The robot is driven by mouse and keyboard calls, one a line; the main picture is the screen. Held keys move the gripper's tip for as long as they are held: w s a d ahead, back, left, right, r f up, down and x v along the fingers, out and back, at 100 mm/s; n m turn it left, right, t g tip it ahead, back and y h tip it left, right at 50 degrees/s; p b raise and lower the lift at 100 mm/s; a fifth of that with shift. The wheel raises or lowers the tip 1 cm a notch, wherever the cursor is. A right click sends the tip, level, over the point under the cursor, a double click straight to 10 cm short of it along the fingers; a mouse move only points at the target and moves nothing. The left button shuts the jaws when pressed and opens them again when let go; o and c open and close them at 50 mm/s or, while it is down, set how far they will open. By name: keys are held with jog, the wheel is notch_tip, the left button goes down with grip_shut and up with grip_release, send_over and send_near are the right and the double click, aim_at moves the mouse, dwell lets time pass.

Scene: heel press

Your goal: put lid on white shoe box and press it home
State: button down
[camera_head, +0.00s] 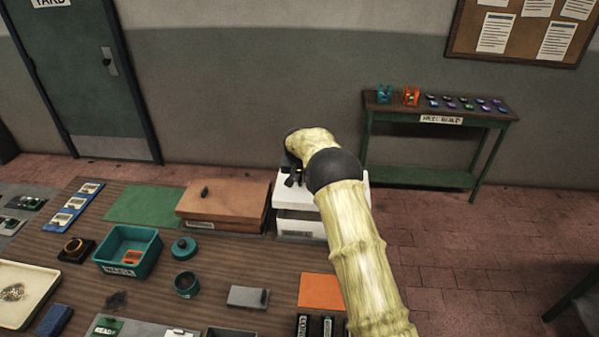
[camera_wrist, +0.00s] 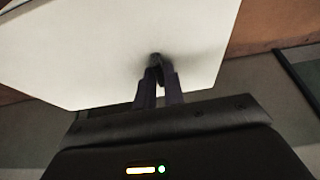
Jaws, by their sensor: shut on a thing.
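The white lid (camera_head: 285,199) is over the white shoe box (camera_head: 297,224) at the back of the table, right of centre. My arm hides its right part. Whether the lid sits fully down on the box or a little above it, I cannot tell. My gripper (camera_head: 291,181) is above the lid's left part. In the wrist view the fingers (camera_wrist: 157,76) are shut on the small dark knob (camera_wrist: 155,58) on the lid's white top (camera_wrist: 110,45). The box itself cannot be made out in that view.
A brown box (camera_head: 222,204) with a knobbed lid stands close on the left. A green mat (camera_head: 143,206), teal bin (camera_head: 127,251), round teal pot (camera_head: 186,285), grey block (camera_head: 248,297) and orange mat (camera_head: 321,291) lie around. A green side table (camera_head: 437,118) stands behind.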

aim_at(300, 186)
jog(key=shift+s+r, duration=0.15)
jog(key=shift+s, duration=0.05)
jog(key=shift+w+f+b, duration=0.1)
jog(key=shift+f+b, duration=0.75)
jog(key=shift+f, duration=1.05)
jog(key=shift+d+f, duration=0.1)
jog(key=shift+f, duration=0.05)
jog(key=shift+f+b, duration=0.2)
jog(key=shift+b, duration=0.3)
jog(key=shift+f, duration=0.15)
jog(key=shift+f+b, duration=0.4)
jog(key=shift+b, duration=0.05)
